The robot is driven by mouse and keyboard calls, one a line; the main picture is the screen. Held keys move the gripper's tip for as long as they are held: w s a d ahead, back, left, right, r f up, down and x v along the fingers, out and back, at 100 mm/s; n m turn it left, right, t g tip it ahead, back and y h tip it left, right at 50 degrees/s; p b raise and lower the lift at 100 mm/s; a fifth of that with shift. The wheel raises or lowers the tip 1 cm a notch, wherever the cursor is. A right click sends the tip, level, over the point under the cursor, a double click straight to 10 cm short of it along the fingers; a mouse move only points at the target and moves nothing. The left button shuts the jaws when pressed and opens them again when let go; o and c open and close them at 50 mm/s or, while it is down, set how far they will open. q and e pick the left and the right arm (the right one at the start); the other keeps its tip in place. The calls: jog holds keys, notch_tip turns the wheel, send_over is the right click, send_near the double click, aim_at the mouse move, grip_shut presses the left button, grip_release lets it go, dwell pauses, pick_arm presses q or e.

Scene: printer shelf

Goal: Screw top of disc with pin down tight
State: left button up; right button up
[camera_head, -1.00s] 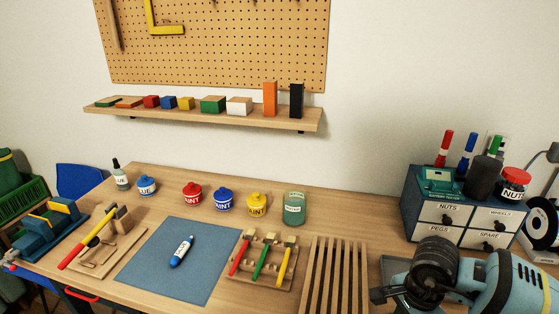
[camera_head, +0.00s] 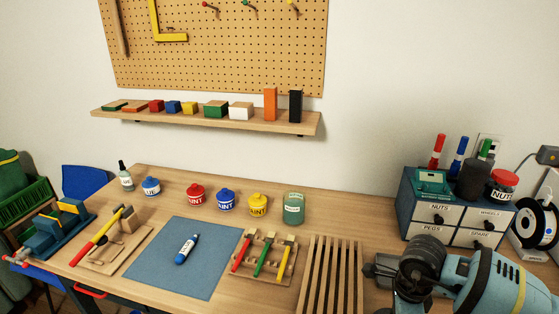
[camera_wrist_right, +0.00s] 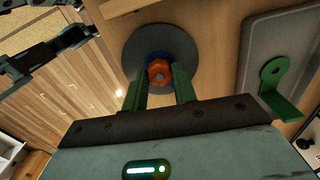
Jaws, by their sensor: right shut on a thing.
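In the right wrist view, a round dark grey disc (camera_wrist_right: 185,45) lies on a wooden surface. An orange lobed knob (camera_wrist_right: 160,72) sits at its centre, with a bit of blue around it. The green fingers of my right gripper (camera_wrist_right: 160,82) are shut on the orange knob, one on each side. The fingers hide part of the disc's near edge. I cannot see a pin. In the head view my right arm covers the bottom right, and the disc and the fingertips are hidden. My left gripper does not show for certain in either view.
Beside the disc, a grey tray (camera_wrist_right: 256,75) holds a green bracket (camera_wrist_right: 273,73) with a hole. Dark jointed parts that I cannot identify show at the wrist view's upper left. A slatted rack (camera_head: 332,270) and a drawer box (camera_head: 408,205) flank my arm. A blue mat (camera_head: 160,270) lies left.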

jog(key=shift+m, duration=2.3)
jog(key=o, duration=0.5)
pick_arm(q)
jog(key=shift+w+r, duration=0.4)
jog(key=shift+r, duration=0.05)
